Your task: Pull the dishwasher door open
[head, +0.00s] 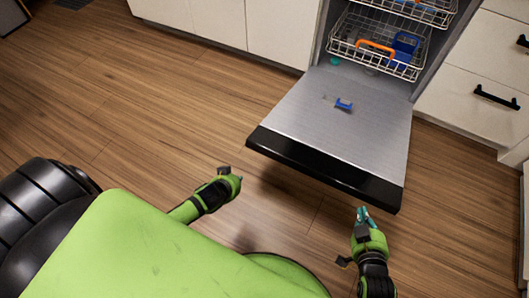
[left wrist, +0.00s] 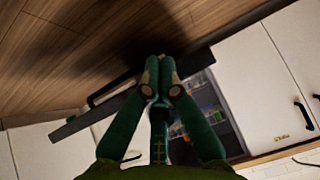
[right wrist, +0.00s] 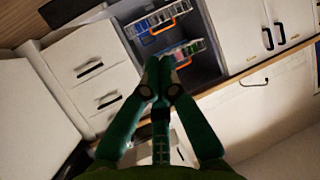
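The dishwasher door (head: 338,117) is folded far down, its silver inner face up and its black front edge (head: 325,168) toward me. It also shows in the left wrist view (left wrist: 95,118), partly behind my fingers. My left gripper (head: 239,178) is left of the door's near corner and apart from it. Its fingertips meet in the left wrist view (left wrist: 160,65), with nothing seen between them. My right gripper (head: 361,212) is just in front of the black edge near its right end; contact cannot be told. Its fingertips also meet in the right wrist view (right wrist: 161,65), with nothing seen between them.
Inside the dishwasher, a lower wire rack (head: 380,45) with an orange handle holds blue items, below an upper rack (head: 425,10). White drawers (head: 470,105) with black handles stand to the right, white cabinets (head: 215,20) to the left. The wooden floor (head: 150,95) at left is clear.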

